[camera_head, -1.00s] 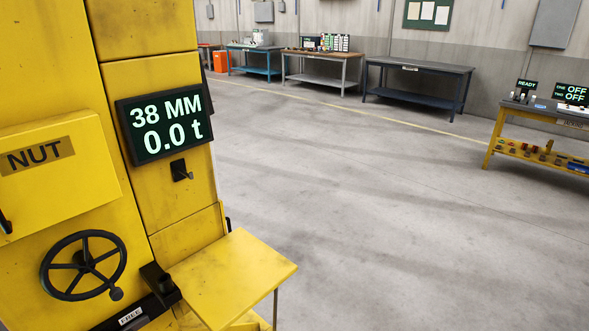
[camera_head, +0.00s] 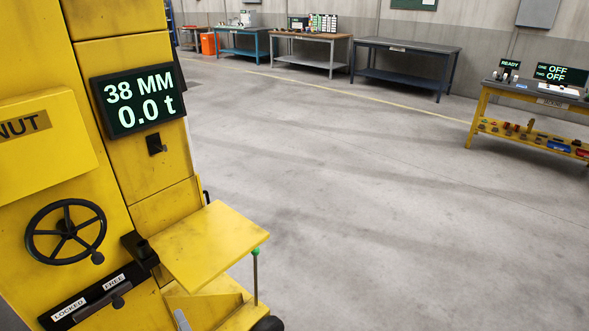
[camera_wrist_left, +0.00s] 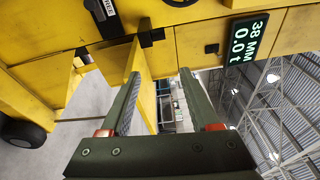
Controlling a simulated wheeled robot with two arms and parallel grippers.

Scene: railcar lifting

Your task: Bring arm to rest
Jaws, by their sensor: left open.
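My left gripper (camera_wrist_left: 161,62) shows in the left wrist view, with its two dark fingers apart and nothing between them. It faces a yellow machine; a narrow yellow shelf edge shows beyond the fingers. In the head view I cannot make out the left gripper clearly. The yellow lifting machine (camera_head: 160,215) fills the left side there, with a display (camera_head: 138,100) reading 38 MM and 0.0 t. My right gripper is in neither view.
The machine carries a black handwheel (camera_head: 66,232), a LOCKED/FREE slot plate (camera_head: 95,297) and a protruding yellow shelf (camera_head: 210,245). A yellow bench (camera_head: 540,101) with small screens stands at the right; a dark bench (camera_head: 405,47) stands at the back. The concrete floor between is clear.

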